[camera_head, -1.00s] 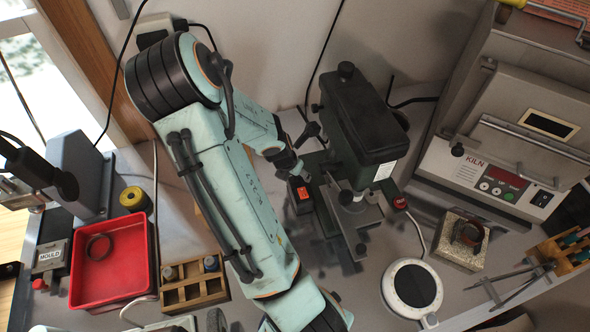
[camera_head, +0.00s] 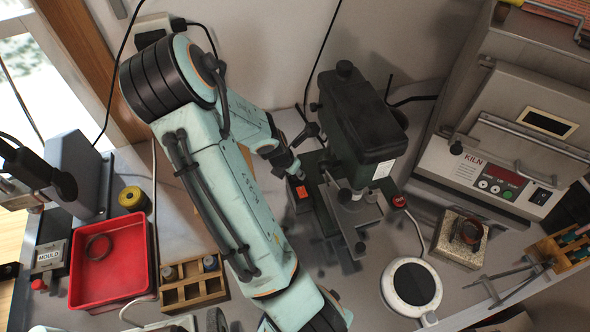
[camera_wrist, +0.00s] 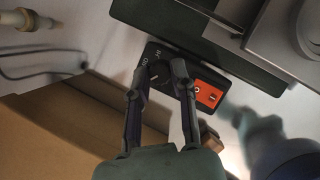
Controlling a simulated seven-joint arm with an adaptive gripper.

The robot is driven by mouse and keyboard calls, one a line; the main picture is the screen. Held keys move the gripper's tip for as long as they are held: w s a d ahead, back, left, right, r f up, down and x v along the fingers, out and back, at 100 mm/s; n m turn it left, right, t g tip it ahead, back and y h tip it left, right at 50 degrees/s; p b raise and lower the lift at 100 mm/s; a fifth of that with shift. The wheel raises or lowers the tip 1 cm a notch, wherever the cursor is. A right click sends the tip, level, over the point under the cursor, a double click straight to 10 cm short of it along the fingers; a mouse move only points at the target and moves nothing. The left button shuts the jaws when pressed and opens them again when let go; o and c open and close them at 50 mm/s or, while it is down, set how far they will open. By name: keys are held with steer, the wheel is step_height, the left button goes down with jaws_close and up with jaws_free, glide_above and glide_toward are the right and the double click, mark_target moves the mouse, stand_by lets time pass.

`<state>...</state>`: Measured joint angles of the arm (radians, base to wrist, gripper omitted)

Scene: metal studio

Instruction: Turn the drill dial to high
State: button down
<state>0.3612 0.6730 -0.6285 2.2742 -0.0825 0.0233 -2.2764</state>
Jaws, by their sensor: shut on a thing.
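The dark green drill press (camera_head: 360,120) stands at the back middle of the bench. Its black control box shows in the wrist view with an orange-red switch plate (camera_wrist: 207,93) and, beside it, a black dial (camera_wrist: 159,70) with white markings around it. My gripper (camera_wrist: 160,72) has one finger on either side of the dial and is shut on it. The fingers cover part of the dial, and I cannot read its setting. In the head view the orange switch shows beside the drill's base, while my wrist hides the dial.
A kiln (camera_head: 510,165) stands at the right, with a round white-rimmed plate (camera_head: 412,286) in front. A red tray (camera_head: 112,284) and a wooden holder (camera_head: 192,287) lie at the left. The drill's column and base are close to my gripper.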

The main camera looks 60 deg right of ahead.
steer(key=m+g, duration=0.1)
steer(key=m, duration=0.2)
steer(key=m+g+y, duration=0.1)
steer(key=m, duration=0.2)
steer(key=shift+w, duration=0.15)
steer(key=m, duration=0.2)
steer(key=m+g+y, duration=0.1)
steer(key=m, duration=0.2)
steer(key=shift+d+m+g+y, duration=0.15)
steer(key=shift+m+g+y, duration=0.15)
steer(key=m+y, duration=0.1)
steer(key=m, duration=0.1)
steer(key=m+y, duration=0.1)
steer(key=m, duration=0.2)
steer(key=shift+w+d, duration=0.1)
steer(key=m+y, duration=0.1)
steer(key=m, duration=0.4)
steer(key=shift+d+y, duration=0.1)
steer(key=shift+y, duration=0.3)
steer(key=shift+m, duration=0.3)
steer(key=c, duration=0.9)
jaws_free()
steer(key=shift+c, duration=0.2)
